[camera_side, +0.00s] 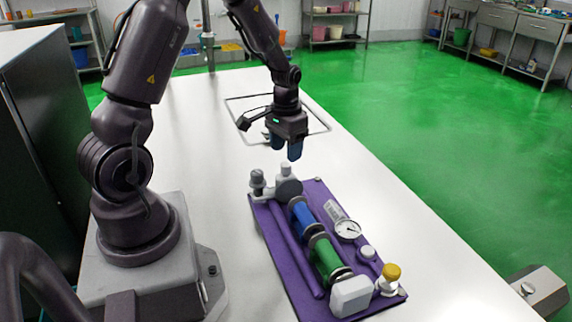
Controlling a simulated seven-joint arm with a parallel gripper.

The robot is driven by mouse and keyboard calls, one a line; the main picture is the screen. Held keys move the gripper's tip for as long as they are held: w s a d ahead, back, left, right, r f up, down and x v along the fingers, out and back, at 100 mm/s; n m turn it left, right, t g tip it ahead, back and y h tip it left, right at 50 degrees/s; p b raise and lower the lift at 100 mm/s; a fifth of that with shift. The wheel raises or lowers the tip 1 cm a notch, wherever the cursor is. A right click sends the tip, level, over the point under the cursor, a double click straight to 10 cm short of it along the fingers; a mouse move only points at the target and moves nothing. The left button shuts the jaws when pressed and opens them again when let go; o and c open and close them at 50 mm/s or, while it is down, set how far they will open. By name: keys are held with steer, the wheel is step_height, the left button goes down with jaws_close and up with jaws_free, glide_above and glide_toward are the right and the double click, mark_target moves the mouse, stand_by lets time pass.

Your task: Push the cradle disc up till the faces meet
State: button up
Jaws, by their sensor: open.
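A purple cradle board (266,232) lies on the white bench. On it, a blue cylinder (301,213) and a green cylinder (325,256) lie end to end in a line. Grey disc-like rims show at their ends; I cannot tell which one is the cradle disc, or whether the faces between the cylinders touch. A grey round fitting (288,189) stands at the far end and a pale block (351,297) at the near end.
A round dial gauge (347,229), a small white-capped part (367,253) and a yellow-capped fitting (390,277) sit along the board's right side. A purple bar (293,244) runs along the left. The bench (210,140) is clear around the board. A dark cabinet (40,130) stands at left.

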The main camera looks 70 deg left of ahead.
mark_target(286, 163)
step_height(286, 163, down, 5)
steer(key=shift+f, duration=0.1)
stand_by(0.3)
